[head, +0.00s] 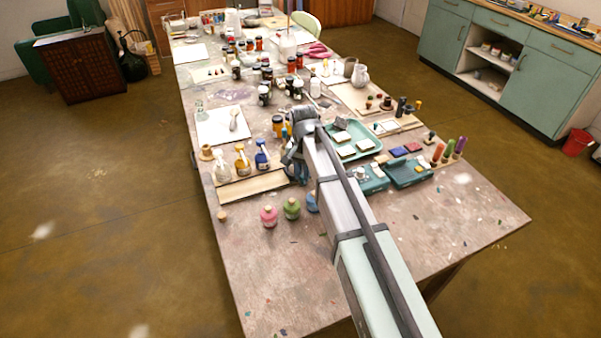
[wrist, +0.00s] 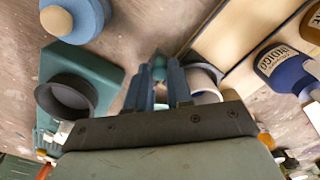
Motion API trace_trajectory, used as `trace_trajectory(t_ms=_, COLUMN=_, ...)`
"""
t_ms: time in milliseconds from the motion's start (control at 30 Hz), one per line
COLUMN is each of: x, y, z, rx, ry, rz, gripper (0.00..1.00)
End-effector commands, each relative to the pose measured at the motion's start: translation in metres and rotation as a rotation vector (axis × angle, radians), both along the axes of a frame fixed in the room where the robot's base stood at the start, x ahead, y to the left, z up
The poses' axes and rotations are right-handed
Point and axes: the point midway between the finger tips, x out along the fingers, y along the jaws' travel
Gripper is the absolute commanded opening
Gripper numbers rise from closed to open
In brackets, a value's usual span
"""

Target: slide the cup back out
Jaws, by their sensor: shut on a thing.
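My gripper (wrist: 158,85) shows in the wrist view with two blue fingers. They are close together on a small teal thing (wrist: 159,67), most of it hidden. A dark-rimmed cup (wrist: 206,82) with a pale inside stands just right of the fingers; I cannot tell whether they touch it. A dark grey round cup (wrist: 68,98) sits on a teal block (wrist: 108,62) at the left. I cannot tell which cup the task names. In the head view my gripper (head: 299,168) is low over the table, left of the teal tray, and my arm hides much of it.
An indigo bottle (wrist: 283,68) and wooden boards (wrist: 225,32) lie to the right in the wrist view.

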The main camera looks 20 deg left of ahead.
Motion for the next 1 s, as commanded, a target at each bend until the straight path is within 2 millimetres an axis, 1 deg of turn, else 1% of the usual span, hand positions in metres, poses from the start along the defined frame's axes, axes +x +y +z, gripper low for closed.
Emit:
trace_trajectory(t_ms=33, x=0.005, y=-0.004, z=0.0, rx=-0.01, ry=-0.01, rz=-0.005, gripper=0.22)
trace_trajectory(t_ms=300, x=0.004, y=-0.003, z=0.0, rx=-0.008, ry=-0.008, rz=-0.004, gripper=0.46)
trace_trajectory(t_ms=533, x=0.003, y=-0.003, z=0.001, rx=-0.007, ry=-0.007, rz=-0.003, gripper=0.46)
trace_trajectory(t_ms=667, x=0.003, y=-0.002, z=0.006, rx=-0.006, ry=-0.007, rz=-0.003, gripper=0.46)
trace_trajectory(t_ms=767, x=0.003, y=-0.002, z=0.017, rx=-0.005, ry=-0.008, rz=-0.003, gripper=0.46)
trace_trajectory(t_ms=867, x=0.003, y=-0.002, z=0.032, rx=-0.005, ry=-0.008, rz=-0.003, gripper=0.46)
trace_trajectory(t_ms=1000, x=0.003, y=-0.002, z=0.057, rx=-0.005, ry=-0.008, rz=-0.003, gripper=0.46)
